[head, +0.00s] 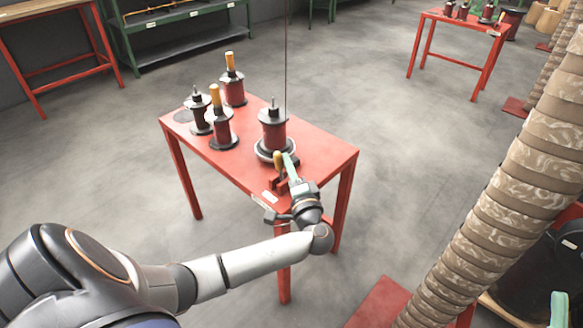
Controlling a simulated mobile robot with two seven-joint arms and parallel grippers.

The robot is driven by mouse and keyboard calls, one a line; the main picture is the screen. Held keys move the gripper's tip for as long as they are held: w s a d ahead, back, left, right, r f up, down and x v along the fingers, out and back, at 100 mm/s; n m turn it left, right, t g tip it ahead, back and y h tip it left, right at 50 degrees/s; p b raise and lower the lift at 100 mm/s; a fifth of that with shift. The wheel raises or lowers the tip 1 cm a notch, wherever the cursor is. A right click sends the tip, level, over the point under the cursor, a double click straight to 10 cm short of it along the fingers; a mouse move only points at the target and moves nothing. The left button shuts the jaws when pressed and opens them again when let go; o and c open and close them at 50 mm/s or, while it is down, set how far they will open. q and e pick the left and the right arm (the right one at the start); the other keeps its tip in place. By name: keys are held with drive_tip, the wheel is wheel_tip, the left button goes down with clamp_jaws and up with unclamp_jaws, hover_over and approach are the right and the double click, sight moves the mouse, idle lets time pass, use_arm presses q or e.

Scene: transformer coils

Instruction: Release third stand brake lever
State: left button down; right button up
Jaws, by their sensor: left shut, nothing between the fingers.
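A red coil spool (272,130) sits on a round grey stand base (262,152) near the right side of the red table. A brake lever with a tan wooden handle (277,160) stands upright at the front of this stand. My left gripper (290,160) has pale green fingers, which are shut and empty. It is just right of the lever handle, very close to it; I cannot tell whether they touch. What looks like a green fingertip of my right gripper (559,308) shows at the lower right edge; the rest is out of frame.
The red table (315,145) also carries several spools on stands at its left, two with orange tops, including the rear one (233,88). A thin wire (286,70) rises from the near spool. A large patterned wrapped column (500,200) fills the right side.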

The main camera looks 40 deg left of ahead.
sight(276, 163)
use_arm(q)
drive_tip(key=shift+s+f+b, duration=0.25)
drive_tip(key=shift+f+b, duration=0.05)
drive_tip(key=shift+b, duration=0.05)
drive_tip(key=shift+s+n+b, duration=0.15)
drive_tip(key=shift+n+b, duration=0.2)
drive_tip(key=shift+n, duration=0.15)
use_arm(e)
drive_tip(key=s+r+n+y, duration=0.4)
drive_tip(key=y, duration=0.1)
use_arm(q)
drive_tip(key=shift+s+b, duration=0.15)
drive_tip(key=shift+b, duration=0.25)
drive_tip(key=n+y+b, duration=0.1)
drive_tip(key=b, duration=0.1)
drive_tip(key=s+n+y+b, duration=0.1)
drive_tip(key=b, duration=0.1)
drive_tip(key=shift+s+f+n, duration=0.15)
drive_tip(key=shift+s+n, duration=0.15)
drive_tip(key=shift+n, duration=0.1)
drive_tip(key=shift+s+a+n+b, duration=0.1)
drive_tip(key=shift+s+n+b, duration=0.05)
drive_tip(key=shift+n+b, duration=0.2)
use_arm(e)
wheel_tip(276, 163, down, 6)
drive_tip(key=a+m, duration=0.1)
drive_tip(key=shift+w+f+m, duration=0.15)
drive_tip(key=shift+w+m, duration=0.1)
drive_tip(key=shift+m, duration=0.05)
